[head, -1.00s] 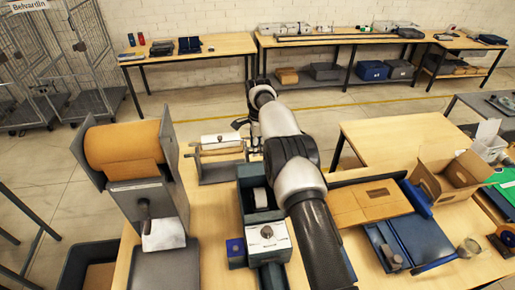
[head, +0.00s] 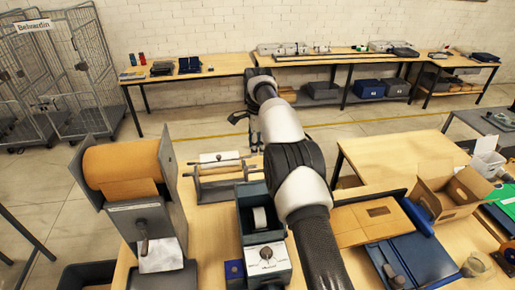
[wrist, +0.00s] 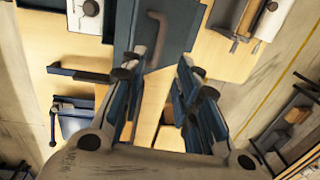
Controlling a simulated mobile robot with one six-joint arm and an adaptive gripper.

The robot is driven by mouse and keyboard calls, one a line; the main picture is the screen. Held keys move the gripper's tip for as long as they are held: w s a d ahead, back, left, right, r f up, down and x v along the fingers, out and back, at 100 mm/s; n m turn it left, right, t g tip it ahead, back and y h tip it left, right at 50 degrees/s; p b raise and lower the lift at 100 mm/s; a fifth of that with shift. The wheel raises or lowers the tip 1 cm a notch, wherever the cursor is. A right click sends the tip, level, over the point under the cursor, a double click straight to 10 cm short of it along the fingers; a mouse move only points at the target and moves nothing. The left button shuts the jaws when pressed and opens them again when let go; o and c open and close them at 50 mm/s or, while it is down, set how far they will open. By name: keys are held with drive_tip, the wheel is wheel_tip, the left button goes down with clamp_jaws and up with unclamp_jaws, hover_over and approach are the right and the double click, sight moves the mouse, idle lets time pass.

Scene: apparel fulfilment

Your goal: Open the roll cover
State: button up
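A teal box-shaped machine (head: 243,226) stands on the table left of my arm, with a white roll (head: 260,218) inside and a pale front panel with a knob (head: 266,253). In the wrist view, a blue-grey panel (wrist: 182,22) with a reddish bent handle (wrist: 157,35) lies beyond my fingertips. It may be the roll cover, but I cannot tell for sure. My gripper (wrist: 160,72) is open and empty, fingers pointing toward that panel. No contact with it is clear. In the head view, my gripper (head: 256,138) is near the table's far edge, partly hidden by my arm.
A large orange-brown roll stand (head: 120,170) is at left, with a smaller roll holder (head: 220,160) behind it. Right of my arm are flat cardboard (head: 365,222), a blue tray (head: 425,262) and an open carton (head: 450,200). Open floor lies beyond the table.

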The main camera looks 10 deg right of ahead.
drive_tip(key=shift+w+d+f+t+b, duration=0.15)
drive_tip(key=shift+f+t+b, duration=0.2)
drive_tip(key=shift+b, duration=0.9)
drive_tip(key=shift+c, duration=1.2)
drive_tip(key=b, duration=0.2)
drive_tip(key=shift+d+f+t+b, duration=0.15)
drive_tip(key=shift+f+t+b, duration=0.1)
drive_tip(key=shift+b, duration=0.05)
drive_tip(key=shift+c, duration=0.7)
drive_tip(key=s+t+b, duration=0.1)
drive_tip(key=s+b, duration=0.1)
drive_tip(key=b, duration=0.1)
drive_tip(key=s+d+f+t+b, duration=0.1)
drive_tip(key=s+b, duration=0.1)
drive_tip(key=b, duration=0.1)
drive_tip(key=s+f+b, duration=0.1)
drive_tip(key=b, duration=0.2)
drive_tip(key=shift+s+d+f+t, duration=0.15)
drive_tip(key=shift+s+d+t, duration=0.1)
drive_tip(key=shift+s+t, duration=0.15)
clamp_jaws()
drive_tip(key=x, duration=0.4)
drive_tip(key=b+x, duration=0.1)
drive_tip(key=x, duration=0.4)
drive_tip(key=shift+s+d+f, duration=0.1)
drive_tip(key=shift+f, duration=0.3)
